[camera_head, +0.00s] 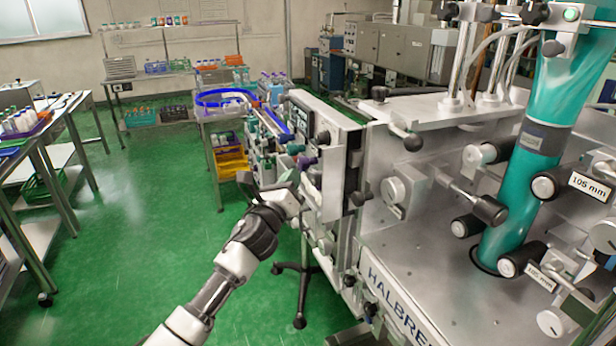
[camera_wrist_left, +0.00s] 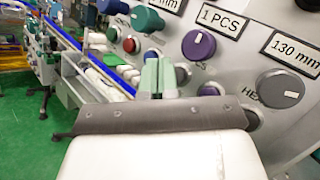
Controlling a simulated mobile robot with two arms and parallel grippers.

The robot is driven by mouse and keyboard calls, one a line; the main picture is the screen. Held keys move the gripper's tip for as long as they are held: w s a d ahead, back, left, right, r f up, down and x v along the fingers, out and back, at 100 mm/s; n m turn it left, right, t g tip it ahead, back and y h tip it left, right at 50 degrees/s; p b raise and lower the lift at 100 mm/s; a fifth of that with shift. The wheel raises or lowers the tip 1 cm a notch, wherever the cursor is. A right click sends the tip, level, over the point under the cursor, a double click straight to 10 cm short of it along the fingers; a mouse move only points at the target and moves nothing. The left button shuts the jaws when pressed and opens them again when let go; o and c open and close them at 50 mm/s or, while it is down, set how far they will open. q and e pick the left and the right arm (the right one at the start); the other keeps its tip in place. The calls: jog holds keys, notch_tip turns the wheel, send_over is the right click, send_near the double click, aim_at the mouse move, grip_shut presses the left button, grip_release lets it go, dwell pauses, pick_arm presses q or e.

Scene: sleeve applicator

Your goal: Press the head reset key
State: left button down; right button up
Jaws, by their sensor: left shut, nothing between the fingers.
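The control panel of the sleeve applicator (camera_head: 335,180) faces left beside my left arm. Lettering beside the grey knob starts with "HE"; the rest is hidden, and I cannot tell which control is the head reset key. My left gripper (camera_head: 289,184) is close to the panel, below the purple knob. My right gripper is not in view.
Near the fingers are a dark green knob (camera_wrist_left: 147,20) and a red button (camera_wrist_left: 129,45). Labels read "1 PCS" (camera_wrist_left: 222,19) and "130 mm" (camera_wrist_left: 295,47). A blue-edged conveyor (camera_head: 268,124) lies beyond the panel. The green floor (camera_head: 150,220) is open to the left.

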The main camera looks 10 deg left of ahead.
pick_arm(q)
jog(key=shift+w+d, duration=0.1)
jog(key=shift+d, duration=0.05)
dwell(0.5)
jog(key=shift+w+d, duration=0.15)
jog(key=shift+d, duration=0.05)
jog(key=shift+w+d+b, duration=0.2)
jog(key=shift+d+b, duration=0.15)
jog(key=shift+b, duration=0.05)
dwell(0.7)
jog(key=shift+s+a, duration=0.1)
jog(key=shift+a, duration=0.05)
jog(key=shift+s+a+p, duration=0.3)
jog(key=shift+s+a, duration=0.05)
jog(key=shift+a, duration=0.2)
jog(key=s+a, duration=0.1)
jog(key=a, duration=0.1)
jog(key=s+a+p, duration=0.1)
jog(key=a, duration=0.1)
jog(key=shift+s, duration=0.4)
